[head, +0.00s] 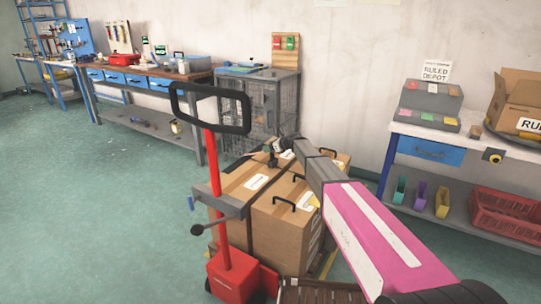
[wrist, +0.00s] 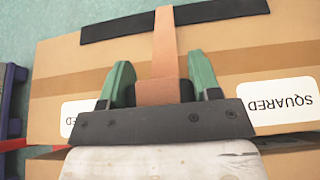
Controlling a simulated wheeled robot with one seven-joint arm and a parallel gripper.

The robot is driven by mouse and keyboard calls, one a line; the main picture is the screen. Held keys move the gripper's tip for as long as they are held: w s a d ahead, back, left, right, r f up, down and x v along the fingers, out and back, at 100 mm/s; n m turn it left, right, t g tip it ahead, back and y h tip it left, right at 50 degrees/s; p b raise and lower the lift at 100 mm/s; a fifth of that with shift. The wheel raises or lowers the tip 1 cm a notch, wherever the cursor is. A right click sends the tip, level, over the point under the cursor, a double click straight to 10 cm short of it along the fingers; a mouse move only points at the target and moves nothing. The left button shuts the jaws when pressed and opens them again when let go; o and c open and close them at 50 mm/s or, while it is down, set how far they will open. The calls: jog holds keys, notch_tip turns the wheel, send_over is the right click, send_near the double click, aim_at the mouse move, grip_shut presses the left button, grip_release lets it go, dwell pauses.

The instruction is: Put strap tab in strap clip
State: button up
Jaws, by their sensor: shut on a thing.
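The strap tab (wrist: 165,45) is a flat orange-brown strip in the wrist view, running up from between my green fingers. My gripper (wrist: 160,80) is shut on its wider lower part. The strip's upper end overlaps a dark bar (wrist: 110,26) lying across the view above a cardboard box. I cannot tell whether they touch or whether this bar is the strap clip; no clip is clearly identifiable. In the head view my gripper (head: 280,150) is small, over the far side of the stacked boxes, and the tab cannot be made out there.
Cardboard boxes (head: 285,232) with black handles stand beside a red pallet jack (head: 228,272) with a tall looped handle (head: 210,90). A wire cage cabinet (head: 262,105) stands behind. A workbench (head: 150,72) lines the wall at left. Green floor (head: 90,220) is open at left.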

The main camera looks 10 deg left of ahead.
jog(key=shift+w+d+f, duration=0.1)
jog(key=shift+f, duration=1)
jog(key=shift+w+d+f, duration=0.1)
jog(key=shift+f, duration=0.95)
jog(key=shift+f, duration=0.15)
jog(key=o, duration=1)
jog(key=shift+c, duration=0.2)
jog(key=shift+s+d+r, duration=0.1)
jog(key=shift+d+r, duration=0.1)
jog(key=shift+r, duration=0.05)
jog(key=v, duration=1.1)
jog(key=shift+d, duration=0.25)
jog(key=shift+r, duration=0.1)
